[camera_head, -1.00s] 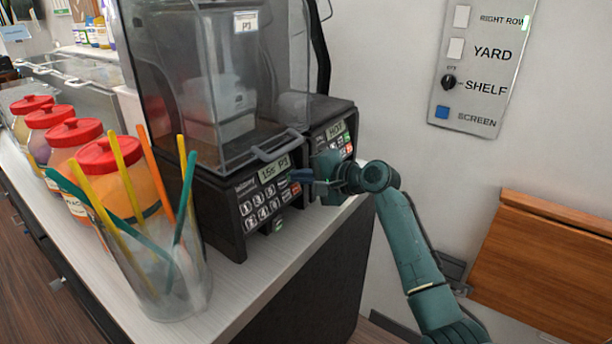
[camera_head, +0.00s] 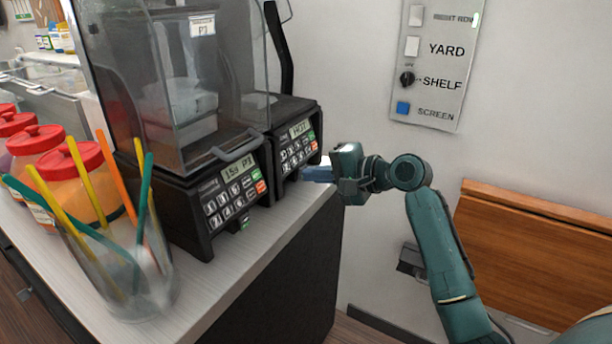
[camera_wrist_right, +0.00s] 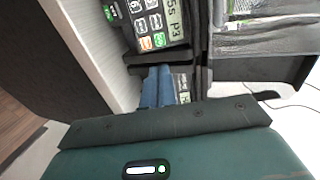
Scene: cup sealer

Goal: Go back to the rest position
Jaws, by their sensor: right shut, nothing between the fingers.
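My right gripper (camera_head: 318,173) is at the right end of the counter, in front of the wall side of the machines. Its blue fingers are together and empty, and they also show in the right wrist view (camera_wrist_right: 158,88). The fingers point left towards the smaller keypad unit (camera_head: 296,140); I cannot tell whether they touch it. My left gripper is in neither view.
A black blender machine with a clear hood (camera_head: 200,95) and keypad (camera_head: 235,193) stands on the white counter (camera_head: 265,225). A glass of coloured straws (camera_head: 125,275) and red-lidded jars (camera_head: 75,180) stand left. A wall panel (camera_head: 432,65) and wooden board (camera_head: 530,250) are right.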

